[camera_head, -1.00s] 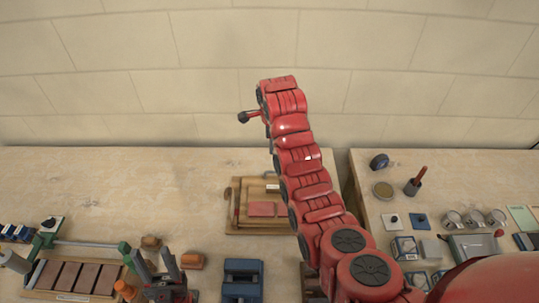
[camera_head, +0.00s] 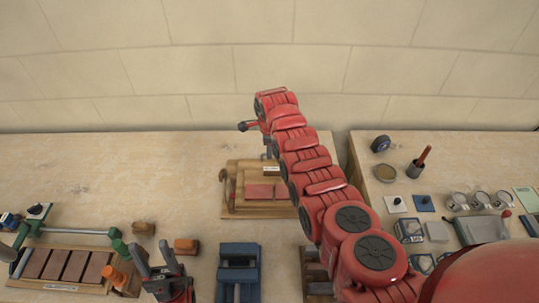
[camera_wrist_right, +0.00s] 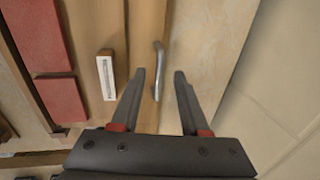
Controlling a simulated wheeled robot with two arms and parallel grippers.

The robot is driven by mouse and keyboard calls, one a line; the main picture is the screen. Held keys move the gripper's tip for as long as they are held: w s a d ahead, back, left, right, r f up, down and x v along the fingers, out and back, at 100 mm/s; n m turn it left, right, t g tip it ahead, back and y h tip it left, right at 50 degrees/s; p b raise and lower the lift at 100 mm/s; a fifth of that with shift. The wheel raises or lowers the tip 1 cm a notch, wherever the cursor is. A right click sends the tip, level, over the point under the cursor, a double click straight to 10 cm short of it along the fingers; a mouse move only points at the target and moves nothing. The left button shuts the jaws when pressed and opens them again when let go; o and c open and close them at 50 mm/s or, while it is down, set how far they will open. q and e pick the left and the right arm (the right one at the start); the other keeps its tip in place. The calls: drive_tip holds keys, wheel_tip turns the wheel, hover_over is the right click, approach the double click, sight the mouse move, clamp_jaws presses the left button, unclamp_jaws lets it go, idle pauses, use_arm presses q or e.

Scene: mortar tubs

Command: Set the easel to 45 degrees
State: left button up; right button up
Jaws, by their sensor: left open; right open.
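The easel (camera_head: 232,203) is a wooden frame at the back of the left table, near the gap between tables. Its board carries a red panel (camera_head: 265,191) and looks tilted up from the base; I cannot read the angle. My right arm covers its right side. In the right wrist view, my right gripper (camera_wrist_right: 167,73) is open, with a curved metal handle (camera_wrist_right: 158,68) between or just beyond its fingertips; contact is unclear. A white label (camera_wrist_right: 106,76) lies left of the fingers. My left gripper (camera_head: 156,255) is open and empty at the front left.
A blue vise-like block (camera_head: 238,264) and orange-brown blocks (camera_head: 186,245) stand in front of the easel. A rack of brown tiles (camera_head: 65,264) is at front left. The right table (camera_head: 440,187) holds tins, a cup with a red-handled tool and small boxes. The left table's back left is clear.

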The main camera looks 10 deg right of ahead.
drive_tip(key=shift+w+f+b, duration=0.1)
drive_tip(key=shift+f+b, duration=0.2)
drive_tip(key=shift+f, duration=0.4)
drive_tip(key=shift+c, duration=0.3)
clamp_jaws()
drive_tip(key=shift+r, duration=0.1)
idle(0.7)
